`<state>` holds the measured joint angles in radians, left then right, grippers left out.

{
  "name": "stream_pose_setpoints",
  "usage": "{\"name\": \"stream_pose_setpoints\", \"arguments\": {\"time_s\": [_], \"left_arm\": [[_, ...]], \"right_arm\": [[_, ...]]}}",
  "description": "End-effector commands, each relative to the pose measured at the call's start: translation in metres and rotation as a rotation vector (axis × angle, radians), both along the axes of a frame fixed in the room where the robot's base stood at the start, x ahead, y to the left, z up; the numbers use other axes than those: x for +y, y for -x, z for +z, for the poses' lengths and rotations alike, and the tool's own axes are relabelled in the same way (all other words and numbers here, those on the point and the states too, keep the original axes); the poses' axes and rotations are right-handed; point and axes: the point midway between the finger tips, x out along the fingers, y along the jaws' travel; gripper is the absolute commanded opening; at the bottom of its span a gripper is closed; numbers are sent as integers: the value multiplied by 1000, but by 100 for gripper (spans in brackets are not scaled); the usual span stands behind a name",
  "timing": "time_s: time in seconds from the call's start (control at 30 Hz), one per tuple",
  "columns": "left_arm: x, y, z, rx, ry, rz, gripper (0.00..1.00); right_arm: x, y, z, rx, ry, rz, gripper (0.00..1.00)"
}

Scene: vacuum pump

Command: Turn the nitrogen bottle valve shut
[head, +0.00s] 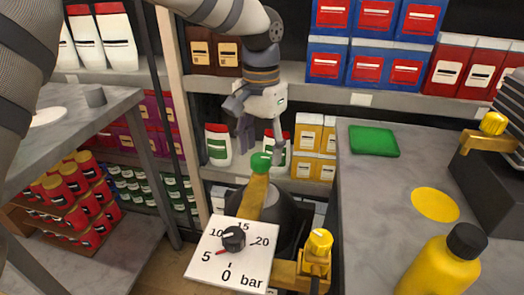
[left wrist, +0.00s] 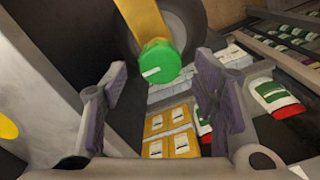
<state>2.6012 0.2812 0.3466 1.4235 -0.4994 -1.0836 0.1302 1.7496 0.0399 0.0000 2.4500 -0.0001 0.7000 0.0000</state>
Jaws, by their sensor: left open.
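The nitrogen bottle's green valve knob (head: 260,161) sits on a yellow fitting (head: 252,198) in front of the dark grey bottle (head: 283,215). My left gripper (head: 262,143) points down from above, open and empty, with its fingertips just above the knob. In the left wrist view the green knob (left wrist: 158,62) lies between the two spread finger pads, near their tips, with a gap on each side. I cannot tell whether the fingertips reach down to the knob's level. My right gripper is not in view.
A white bar dial (head: 205,262) and a yellow valve (head: 319,243) stand in front of the bottle. A grey table (head: 345,200) at right holds a green pad (head: 374,141) and a yellow bottle (head: 440,268). Stocked shelves (head: 420,107) stand behind; another grey table (head: 70,125) is at left.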

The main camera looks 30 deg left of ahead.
Motion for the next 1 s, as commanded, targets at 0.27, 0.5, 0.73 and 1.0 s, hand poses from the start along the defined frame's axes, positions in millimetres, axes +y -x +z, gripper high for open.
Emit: {"name": "stream_pose_setpoints", "arguments": {"time_s": [0.27, 0.5, 0.73, 1.0], "left_arm": [[0, 0, -15, -1, 0, 0, 54], [0, 0, -15, -1, 0, 0, 29], [0, 0, -15, -1, 0, -1, 6], [0, 0, -14, -2, 0, -60, 6]], "right_arm": [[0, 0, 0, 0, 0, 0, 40], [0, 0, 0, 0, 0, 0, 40], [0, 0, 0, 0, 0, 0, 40], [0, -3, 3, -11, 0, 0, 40]]}}
